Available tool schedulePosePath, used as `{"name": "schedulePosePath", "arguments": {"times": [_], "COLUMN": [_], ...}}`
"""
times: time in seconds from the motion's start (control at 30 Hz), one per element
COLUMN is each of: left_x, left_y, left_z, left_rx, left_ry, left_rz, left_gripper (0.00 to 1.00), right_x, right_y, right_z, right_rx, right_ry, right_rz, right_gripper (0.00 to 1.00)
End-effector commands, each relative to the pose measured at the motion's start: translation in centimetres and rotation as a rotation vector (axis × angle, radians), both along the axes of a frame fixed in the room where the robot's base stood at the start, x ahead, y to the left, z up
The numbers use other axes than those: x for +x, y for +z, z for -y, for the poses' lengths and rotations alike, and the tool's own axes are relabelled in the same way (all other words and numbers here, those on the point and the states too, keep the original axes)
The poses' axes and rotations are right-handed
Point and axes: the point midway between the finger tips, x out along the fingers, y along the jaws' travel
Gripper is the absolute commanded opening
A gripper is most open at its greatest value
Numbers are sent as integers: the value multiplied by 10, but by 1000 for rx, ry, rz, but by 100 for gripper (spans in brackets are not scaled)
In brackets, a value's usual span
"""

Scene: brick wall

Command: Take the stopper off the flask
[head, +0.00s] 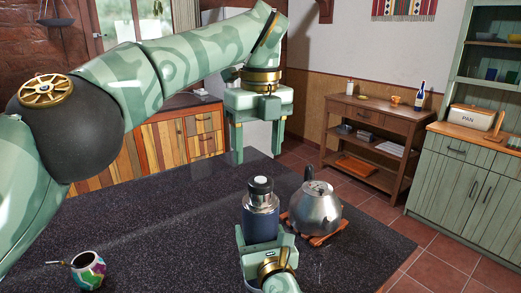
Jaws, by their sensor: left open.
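The flask (261,222) stands upright on the dark table, a dark blue body with a silver shoulder. Its stopper (261,186), dark with a grey top, sits on the flask's mouth. My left gripper (258,156) is open and empty, with its fingers pointing down above the stopper in the picture and apart from it. My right gripper (266,243) is low in front of the flask, up against its lower part in the picture. The flask's base and the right fingertips are hidden, so I cannot tell whether it grips the flask.
A steel kettle (316,209) stands on a reddish wooden trivet (328,239), close to the flask's right. A colourful mate cup (88,270) with a metal straw is at the front left. The table (165,235) between cup and flask is clear.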

Motion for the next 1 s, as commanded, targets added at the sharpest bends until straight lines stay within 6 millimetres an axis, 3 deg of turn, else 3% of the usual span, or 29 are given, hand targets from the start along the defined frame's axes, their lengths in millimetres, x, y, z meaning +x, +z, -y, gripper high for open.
{"name": "schedulePosePath", "arguments": {"times": [0.7,0.97,1.0], "left_x": [0,-1,-1], "left_y": [-4,-4,-4], "left_z": [2,4,4], "left_rx": [14,17,-19], "left_ry": [-2349,-3083,3119], "left_rz": [-54,-45,42], "left_gripper": [63,63,63], "right_x": [0,0,0], "right_y": [-1,-1,-1], "right_z": [0,0,0], "right_rx": [-1,-1,-1], "right_ry": [0,0,0], "right_rz": [-2,-2,-2], "right_gripper": [6,6,6]}}
